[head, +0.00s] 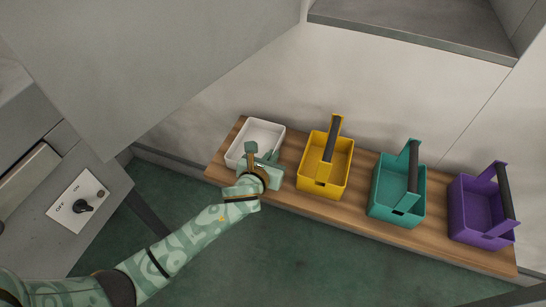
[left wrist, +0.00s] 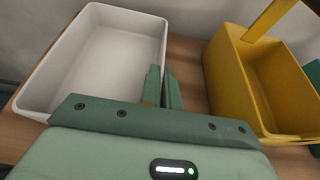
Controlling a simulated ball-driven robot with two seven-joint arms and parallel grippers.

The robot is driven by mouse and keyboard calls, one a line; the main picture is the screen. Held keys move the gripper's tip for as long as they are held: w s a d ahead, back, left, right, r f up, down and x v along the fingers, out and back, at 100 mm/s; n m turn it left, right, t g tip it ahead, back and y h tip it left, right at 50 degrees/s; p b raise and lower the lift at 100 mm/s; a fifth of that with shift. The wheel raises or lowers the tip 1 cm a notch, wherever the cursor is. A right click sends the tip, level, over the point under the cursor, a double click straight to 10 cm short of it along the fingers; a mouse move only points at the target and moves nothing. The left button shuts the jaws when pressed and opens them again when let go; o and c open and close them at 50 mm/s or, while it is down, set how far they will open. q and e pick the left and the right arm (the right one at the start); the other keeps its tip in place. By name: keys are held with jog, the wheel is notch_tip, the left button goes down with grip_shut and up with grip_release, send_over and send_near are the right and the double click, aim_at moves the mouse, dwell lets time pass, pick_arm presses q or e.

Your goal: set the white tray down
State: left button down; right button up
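The white tray (head: 264,124) is an open, shallow box at the left end of the wooden board, and it appears to rest there upright and empty. It also shows in the left wrist view (left wrist: 100,55). My left gripper (head: 258,158) is at the tray's near right side. In the left wrist view its two fingers (left wrist: 163,88) stand close together by the tray's right wall, with a narrow gap between them. The gripper body hides the tray's near right corner, so I cannot tell whether the fingers grip the wall. My right gripper is not in view.
On the same board (head: 283,197) stand a yellow basket (head: 311,178), a teal basket (head: 385,204) and a purple basket (head: 470,230) with raised dark handles. The yellow one is just right of my gripper. A grey machine with an on/off switch (head: 84,208) is at left.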

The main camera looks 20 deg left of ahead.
pick_arm(q)
jog(key=c, duration=1.6)
grip_release()
jog(key=shift+c, duration=0.2)
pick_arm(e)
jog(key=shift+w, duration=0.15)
